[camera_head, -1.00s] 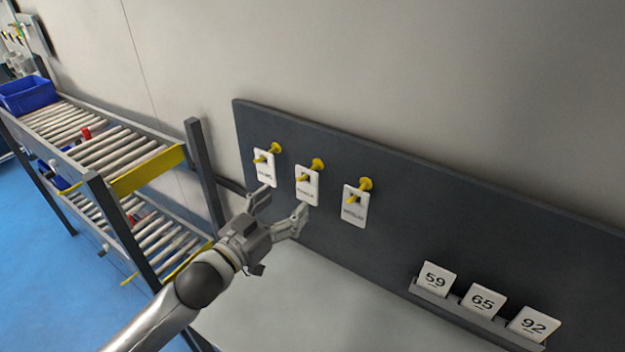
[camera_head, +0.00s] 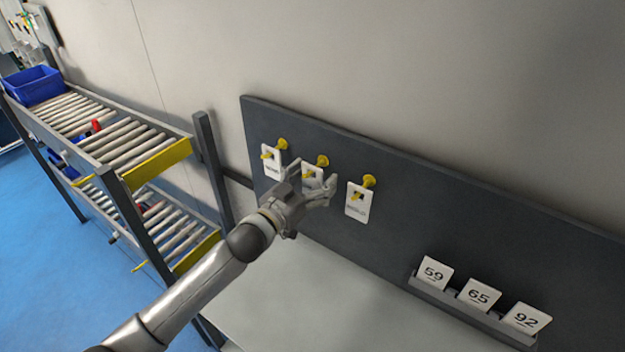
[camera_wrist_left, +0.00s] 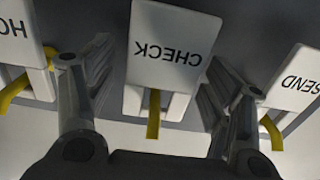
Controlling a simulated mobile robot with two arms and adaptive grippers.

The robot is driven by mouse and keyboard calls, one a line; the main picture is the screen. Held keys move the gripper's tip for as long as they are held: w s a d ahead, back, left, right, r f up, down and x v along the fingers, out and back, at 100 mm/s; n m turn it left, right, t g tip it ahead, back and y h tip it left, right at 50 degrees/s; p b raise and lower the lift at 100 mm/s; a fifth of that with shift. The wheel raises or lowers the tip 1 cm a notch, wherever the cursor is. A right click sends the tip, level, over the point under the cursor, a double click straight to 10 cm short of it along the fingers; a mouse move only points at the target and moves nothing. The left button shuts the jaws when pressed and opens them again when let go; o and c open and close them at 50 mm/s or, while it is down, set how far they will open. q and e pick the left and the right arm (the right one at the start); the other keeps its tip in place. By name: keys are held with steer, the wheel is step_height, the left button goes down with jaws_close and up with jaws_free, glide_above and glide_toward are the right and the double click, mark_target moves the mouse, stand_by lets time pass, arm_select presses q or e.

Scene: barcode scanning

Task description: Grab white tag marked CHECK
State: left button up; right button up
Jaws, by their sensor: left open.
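The white tag marked CHECK (camera_wrist_left: 168,55) hangs on a yellow hook (camera_wrist_left: 154,115) in the left wrist view, where its lettering appears upside down. In the head view the CHECK tag (camera_head: 311,171) is the middle of three hanging tags and is partly hidden by my gripper. My left gripper (camera_head: 314,178) is open in front of it. In the left wrist view its two fingers (camera_wrist_left: 155,95) stand on either side of the tag, with gaps to it. Whether they reach as deep as the tag is hard to tell. My right gripper is not in view.
Beside it hang a left tag (camera_head: 271,163) and a right tag (camera_head: 357,204), each on a yellow hook on the dark board (camera_head: 430,200). A ledge holds number cards 59 (camera_head: 433,273), 65 (camera_head: 479,296) and 92 (camera_head: 525,319). A roller rack (camera_head: 130,150) stands at left.

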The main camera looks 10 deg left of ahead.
arm_select(q)
steer(key=shift+s, duration=0.1)
steer(key=shift+c, duration=0.3)
steer(key=c, duration=0.9)
steer(key=shift+o, duration=0.2)
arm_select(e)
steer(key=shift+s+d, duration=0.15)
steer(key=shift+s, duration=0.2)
arm_select(q)
steer(key=shift+r, duration=0.1)
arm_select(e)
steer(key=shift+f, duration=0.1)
arm_select(q)
steer(key=shift+r+b, duration=0.35)
steer(key=shift+r, duration=0.15)
steer(key=b+v, duration=0.5)
steer(key=v, duration=1.3)
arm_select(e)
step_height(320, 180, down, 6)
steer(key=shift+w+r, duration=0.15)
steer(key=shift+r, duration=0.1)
